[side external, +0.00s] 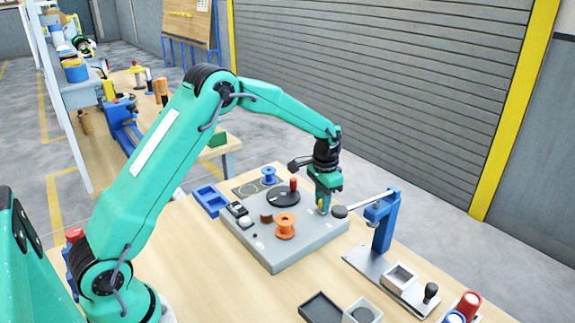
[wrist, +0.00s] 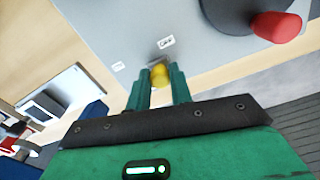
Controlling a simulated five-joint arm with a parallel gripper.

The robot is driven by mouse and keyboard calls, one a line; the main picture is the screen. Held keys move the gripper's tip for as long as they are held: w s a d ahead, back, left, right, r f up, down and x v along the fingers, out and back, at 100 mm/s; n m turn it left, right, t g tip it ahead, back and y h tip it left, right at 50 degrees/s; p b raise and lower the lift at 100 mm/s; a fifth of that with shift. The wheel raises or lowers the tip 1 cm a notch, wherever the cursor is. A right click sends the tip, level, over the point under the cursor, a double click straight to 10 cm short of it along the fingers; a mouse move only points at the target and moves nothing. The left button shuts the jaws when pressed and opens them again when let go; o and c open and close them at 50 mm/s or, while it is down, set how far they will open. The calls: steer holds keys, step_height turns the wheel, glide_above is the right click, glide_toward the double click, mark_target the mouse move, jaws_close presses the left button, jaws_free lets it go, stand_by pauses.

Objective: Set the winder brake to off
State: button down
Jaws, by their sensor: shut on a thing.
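My gripper (side external: 323,208) points down at the right part of the grey winder base (side external: 268,262). In the wrist view my gripper (wrist: 159,88) has its two green fingers closed around a small yellow knob (wrist: 159,74), which I take to be the brake handle. The yellow knob (side external: 321,210) also shows low between the fingers in the side view. A white label with dark print (wrist: 166,42) lies just past the knob, and a second white label (wrist: 118,66) lies to its left. The part under the knob is mostly hidden.
A dark disc (side external: 284,197) with a red handle stands left of my gripper. An orange spool (side external: 286,225) sits on the base. A blue stand (side external: 383,218) with an arm reaching towards my gripper is close on the right. Trays (side external: 325,308) lie in front.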

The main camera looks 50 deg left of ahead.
steer(key=shift+a, duration=0.3)
steer(key=c, duration=1.3)
jaws_free()
steer(key=shift+o, duration=0.2)
steer(key=shift+d+r, duration=0.1)
steer(key=shift+r, duration=0.15)
step_height(320, 180, up, 7)
steer(key=shift+r, duration=0.15)
steer(key=shift+r, duration=0.1)
